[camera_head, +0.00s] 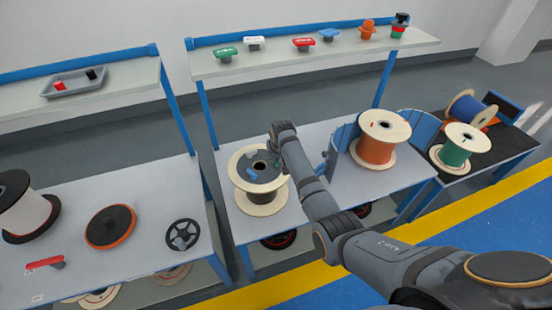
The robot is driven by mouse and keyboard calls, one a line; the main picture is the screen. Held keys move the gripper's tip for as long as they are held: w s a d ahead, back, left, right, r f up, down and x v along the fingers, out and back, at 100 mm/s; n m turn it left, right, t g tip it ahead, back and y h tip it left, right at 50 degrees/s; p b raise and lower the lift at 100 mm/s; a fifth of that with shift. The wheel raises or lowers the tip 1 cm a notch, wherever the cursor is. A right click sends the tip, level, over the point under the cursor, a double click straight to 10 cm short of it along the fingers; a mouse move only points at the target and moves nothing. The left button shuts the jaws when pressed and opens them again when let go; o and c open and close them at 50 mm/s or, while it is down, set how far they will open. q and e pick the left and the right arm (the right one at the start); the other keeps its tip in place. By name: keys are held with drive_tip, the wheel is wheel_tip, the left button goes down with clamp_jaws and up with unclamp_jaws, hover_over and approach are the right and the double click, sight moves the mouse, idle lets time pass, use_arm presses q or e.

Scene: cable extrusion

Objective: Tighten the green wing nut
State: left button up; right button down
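A green knob-like piece (226,53), which looks like a wing nut, sits at the left of the upper shelf. My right gripper (273,172) is far below it, over the right side of a wooden spool (262,206) wound in dark grey. The gripper's fingertips are small and partly hidden by my own wrist, so I cannot tell whether they are open or hold anything. A small blue piece (254,166) shows on the spool top beside the gripper. My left gripper is out of view.
White (254,43), red (304,44), blue (328,35) and orange (368,29) pieces share the shelf (350,52). An orange-wound spool (375,150) stands right of my gripper on the bench. A grey tray (80,84) is at left.

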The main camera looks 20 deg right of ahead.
drive_tip(key=shift+a+r+m+p, duration=0.15)
drive_tip(key=shift+a+m+p, duration=0.05)
drive_tip(key=shift+m+p, duration=0.5)
drive_tip(key=m, duration=0.1)
drive_tip(key=m+h, duration=0.1)
drive_tip(key=m, duration=0.1)
drive_tip(key=shift+a+f+g+h, duration=0.1)
drive_tip(key=shift+f+g+h, duration=0.1)
drive_tip(key=shift+g+h, duration=0.1)
drive_tip(key=c, duration=1.4)
unclamp_jaws()
drive_tip(key=shift+c, duration=0.2)
drive_tip(key=shift+w, duration=0.1)
drive_tip(key=shift+r, duration=0.1)
drive_tip(key=v, duration=1.1)
drive_tip(key=shift+s+r, duration=0.25)
drive_tip(key=shift+r, duration=0.1)
